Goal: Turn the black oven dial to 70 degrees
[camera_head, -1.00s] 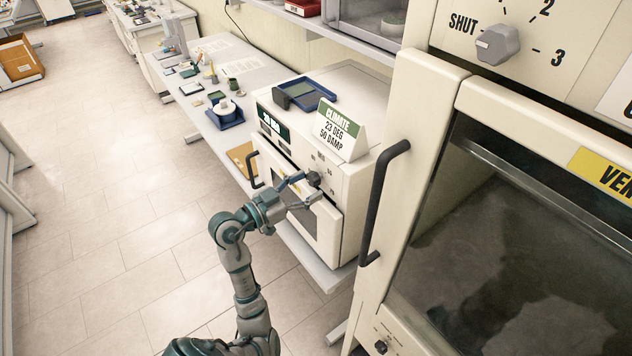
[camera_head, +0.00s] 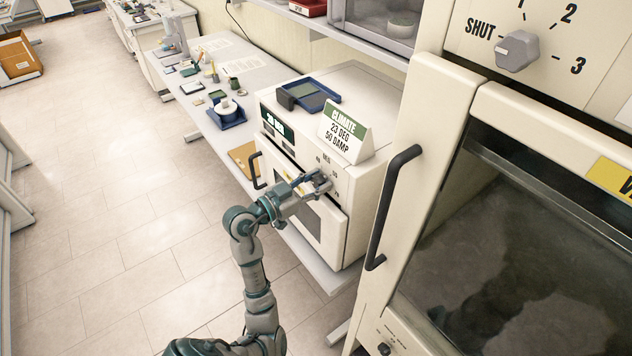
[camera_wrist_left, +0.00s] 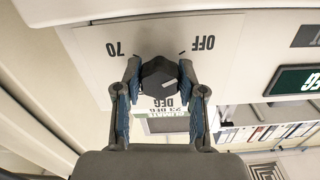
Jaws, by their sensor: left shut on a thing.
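The black oven dial (camera_wrist_left: 159,72) is on the cream front panel of the oven (camera_head: 355,225). In the wrist view it is between the two fingers of my left gripper (camera_wrist_left: 160,80), which is shut on it from both sides. The label 70 is at the dial's upper left there and OFF at its upper right. A small pale mark on the dial is at its lower right, on the side away from 70. In the head view my left gripper (camera_head: 318,183) covers most of the dial. My right gripper is not in view.
A climate sign (camera_head: 345,135) and a blue tray (camera_head: 308,97) are on top of the oven. The oven door handle (camera_head: 255,170) is left of my gripper. A large cabinet with a dark handle (camera_head: 392,205) stands close on the right. The floor at left is clear.

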